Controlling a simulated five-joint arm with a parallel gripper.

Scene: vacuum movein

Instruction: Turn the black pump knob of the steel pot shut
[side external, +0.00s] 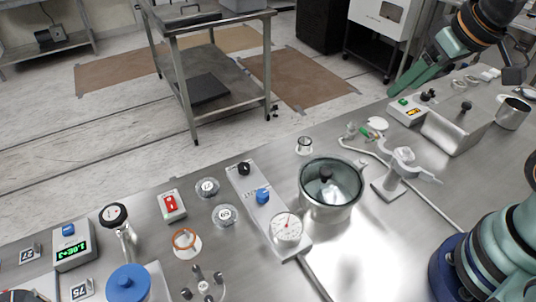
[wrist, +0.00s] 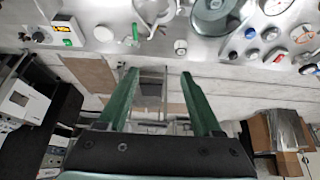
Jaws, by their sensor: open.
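The steel pot (side external: 318,209) with a glass lid stands on the steel bench, and it also shows at the top of the wrist view (wrist: 205,24). Left of it lies a grey valve panel (side external: 274,211) with a black knob (side external: 245,168), a blue knob (side external: 263,196) and a dial gauge (side external: 287,227). The black knob also shows in the wrist view (wrist: 232,55). Which way it is turned is too small to tell. My gripper (side external: 402,85) is open and empty, raised at the upper right, well away from the knob. Its green fingers show apart in the wrist view (wrist: 159,76).
A white stand (side external: 397,170) and hose are right of the pot. Small glass dishes (side external: 225,216) and a red switch (side external: 171,205) are left of the panel. The air above the panel is clear.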

